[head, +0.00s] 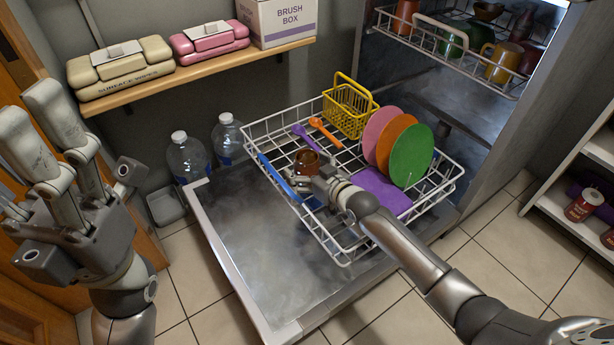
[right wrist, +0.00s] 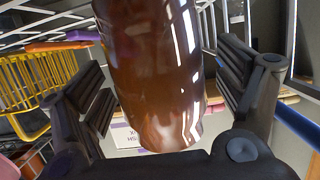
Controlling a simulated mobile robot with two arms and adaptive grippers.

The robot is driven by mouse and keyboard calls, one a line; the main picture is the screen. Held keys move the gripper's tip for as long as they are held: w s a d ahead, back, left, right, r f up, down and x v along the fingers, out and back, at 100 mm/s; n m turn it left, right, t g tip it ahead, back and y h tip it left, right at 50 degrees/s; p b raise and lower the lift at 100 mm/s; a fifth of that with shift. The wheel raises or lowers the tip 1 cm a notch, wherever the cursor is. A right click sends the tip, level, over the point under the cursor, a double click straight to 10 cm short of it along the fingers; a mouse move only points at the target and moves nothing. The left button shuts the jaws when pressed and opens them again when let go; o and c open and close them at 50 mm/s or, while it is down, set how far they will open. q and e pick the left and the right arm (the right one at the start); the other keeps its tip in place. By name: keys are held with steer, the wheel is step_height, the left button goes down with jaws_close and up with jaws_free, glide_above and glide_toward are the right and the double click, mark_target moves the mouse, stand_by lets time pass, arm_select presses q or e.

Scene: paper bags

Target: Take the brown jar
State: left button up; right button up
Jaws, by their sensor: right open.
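The brown jar (head: 307,161) is glossy and sits in the lower dishwasher rack (head: 262,129). My right gripper (head: 318,176) is at the jar in the head view. In the right wrist view the jar (right wrist: 152,75) stands between the two open fingers of the right gripper (right wrist: 165,95), with a gap visible on each side. Its far end is cut off by the top of that view. My left gripper (head: 45,125) is raised at the left of the head view, away from the rack, with its fingers apart.
The rack also holds a yellow basket (head: 348,108), pink, orange and green plates (head: 411,156), a purple item (head: 381,190) and blue, purple and orange utensils. The upper rack (head: 440,45) holds cups. Two water bottles (head: 186,158) stand left of the open door (head: 245,245).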

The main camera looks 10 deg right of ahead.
steer(key=shift+w, duration=0.1)
steer(key=c, duration=1.1)
steer(key=shift+c, duration=0.8)
steer(key=shift+r, duration=0.15)
